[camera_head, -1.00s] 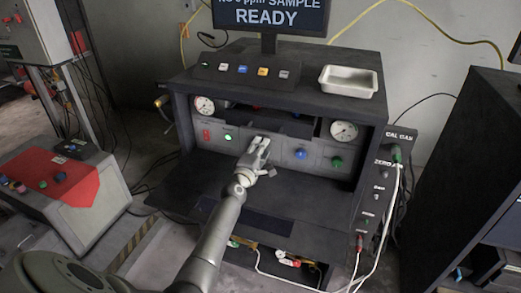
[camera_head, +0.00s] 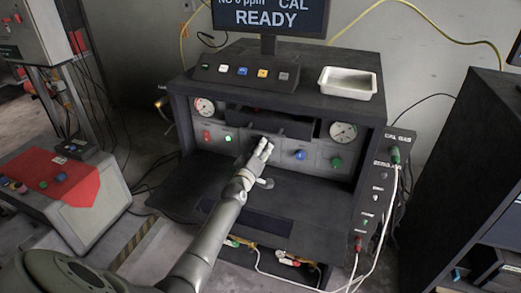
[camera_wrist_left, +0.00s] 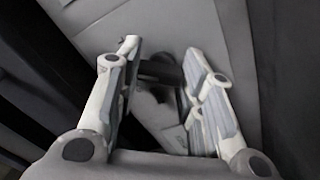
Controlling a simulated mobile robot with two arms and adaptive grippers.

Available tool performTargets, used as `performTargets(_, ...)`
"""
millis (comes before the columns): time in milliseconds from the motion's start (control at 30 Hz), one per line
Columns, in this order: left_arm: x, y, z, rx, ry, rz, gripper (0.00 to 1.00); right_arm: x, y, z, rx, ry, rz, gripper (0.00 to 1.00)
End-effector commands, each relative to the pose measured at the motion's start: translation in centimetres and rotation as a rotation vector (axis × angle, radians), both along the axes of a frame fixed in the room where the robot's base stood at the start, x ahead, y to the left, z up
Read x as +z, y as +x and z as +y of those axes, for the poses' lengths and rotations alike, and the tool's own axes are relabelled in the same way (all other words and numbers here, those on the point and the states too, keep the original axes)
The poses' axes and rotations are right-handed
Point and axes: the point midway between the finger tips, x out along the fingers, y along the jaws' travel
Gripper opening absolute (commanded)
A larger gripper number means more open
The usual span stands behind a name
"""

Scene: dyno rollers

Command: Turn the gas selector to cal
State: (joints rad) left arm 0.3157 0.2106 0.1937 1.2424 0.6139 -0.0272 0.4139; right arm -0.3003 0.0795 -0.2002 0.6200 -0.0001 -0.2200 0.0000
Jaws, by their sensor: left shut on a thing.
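My left gripper (camera_head: 265,145) reaches the middle of the grey front panel of the dark analyser bench. In the left wrist view its two fingers (camera_wrist_left: 162,60) stand on either side of the dark gas selector knob (camera_wrist_left: 160,72), shut on it. In the head view the selector is hidden behind the fingers. The screen (camera_head: 270,17) on top of the bench reads "CAL" and "READY". My right gripper is not in view.
A blue knob (camera_head: 300,155) and a green knob (camera_head: 337,162) sit right of the gripper on the panel. Gauges (camera_head: 343,131) flank the recess. A white tray (camera_head: 347,82) rests on top. A hose runs from the CAL GAS port (camera_head: 395,154) at the right.

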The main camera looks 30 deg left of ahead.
Motion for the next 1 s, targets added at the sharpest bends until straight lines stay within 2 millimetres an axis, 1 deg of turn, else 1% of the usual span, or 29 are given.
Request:
performTargets(200, -0.09, -0.03, 0.01, 0.001, 0.120, 0.031, 0.12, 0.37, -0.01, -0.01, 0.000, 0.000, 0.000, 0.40)
performTargets(400, -0.13, -0.03, -0.01, 0.000, 0.181, 0.046, 0.12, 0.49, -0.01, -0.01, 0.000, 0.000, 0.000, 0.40)
performTargets(933, -0.18, -0.02, -0.03, 0.000, 0.206, 0.052, 0.12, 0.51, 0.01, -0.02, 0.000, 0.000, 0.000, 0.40)
performTargets(967, -0.18, -0.02, -0.03, 0.000, 0.206, 0.052, 0.37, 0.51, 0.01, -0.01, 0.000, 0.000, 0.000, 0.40)
performTargets(1000, -0.19, -0.03, -0.02, 0.000, 0.205, 0.052, 0.42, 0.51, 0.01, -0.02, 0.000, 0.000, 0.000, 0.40)
